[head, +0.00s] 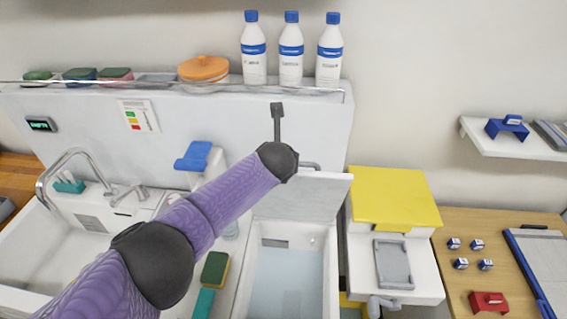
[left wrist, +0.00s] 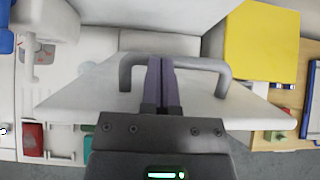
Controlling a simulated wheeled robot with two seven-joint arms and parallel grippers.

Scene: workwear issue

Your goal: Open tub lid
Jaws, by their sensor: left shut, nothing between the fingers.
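The tub (head: 245,300) holds pale blue water and its opening shows from above. Its white lid (head: 300,196) is raised and leans back behind the opening; it also fills the middle of the left wrist view (left wrist: 90,102). A grey bracket handle (head: 309,165) is on the lid, and it shows in the left wrist view (left wrist: 222,80). My left gripper (left wrist: 162,62) is shut and empty, its purple fingertips overlapping the handle's bar between its two posts. Contact cannot be told. In the head view my arm hides the fingers. My right gripper is not in view.
A sink with a tap (head: 65,165) is on the left. Green sponge (head: 214,268) lies on the divider beside the tub. Yellow-topped unit (head: 395,195) stands close on the right. Several bottles (head: 290,55) and an orange pot (head: 203,68) stand on the ledge above.

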